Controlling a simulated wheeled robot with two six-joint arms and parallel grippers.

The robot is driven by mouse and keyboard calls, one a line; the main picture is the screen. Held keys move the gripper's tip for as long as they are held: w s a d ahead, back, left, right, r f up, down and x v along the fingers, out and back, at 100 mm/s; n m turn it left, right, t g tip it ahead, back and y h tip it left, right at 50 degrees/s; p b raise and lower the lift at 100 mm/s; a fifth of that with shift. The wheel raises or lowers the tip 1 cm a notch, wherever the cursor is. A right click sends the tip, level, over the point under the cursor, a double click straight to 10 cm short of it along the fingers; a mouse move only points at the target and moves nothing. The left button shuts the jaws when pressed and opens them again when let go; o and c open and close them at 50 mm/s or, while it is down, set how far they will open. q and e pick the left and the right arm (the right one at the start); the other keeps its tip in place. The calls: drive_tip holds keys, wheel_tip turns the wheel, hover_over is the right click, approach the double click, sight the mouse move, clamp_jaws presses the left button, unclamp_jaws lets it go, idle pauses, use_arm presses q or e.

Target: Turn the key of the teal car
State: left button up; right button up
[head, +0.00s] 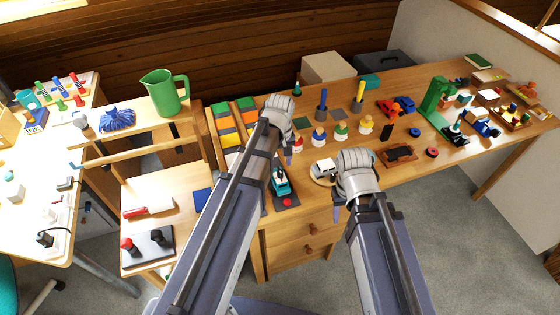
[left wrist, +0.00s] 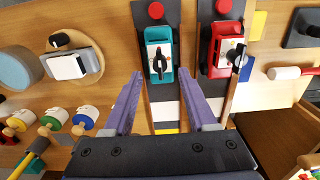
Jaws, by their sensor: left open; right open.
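The teal car (head: 281,184) sits on a dark strip at the desk's front edge, partly behind my left arm in the head view. In the left wrist view, the teal car (left wrist: 154,36) has a silver plate on top with a black key (left wrist: 160,66) standing in it. My left gripper (left wrist: 160,78) is open and empty, its fingertips to either side of the teal car's near end, apart from the key. My right gripper (head: 345,208) is open in front of the desk edge, right of the teal car; its fingers are partly hidden.
A red car (left wrist: 222,42) with its own key stands beside the teal one. Red buttons (left wrist: 156,11) mark the strip ends. The floor in front is clear.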

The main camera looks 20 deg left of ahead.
sight(281, 172)
use_arm(q)
wheel_tip(281, 172, up, 4)
drive_tip(key=p, duration=0.3)
drive_tip(key=shift+r, duration=0.15)
drive_tip(key=shift+s+d, duration=0.2)
drive_tip(key=s+d+m+y, duration=0.1)
drive_tip(key=s+d+m, duration=0.9)
drive_tip(key=s, duration=0.3)
drive_tip(key=shift+s+m, duration=0.3)
drive_tip(key=shift+s, duration=0.05)
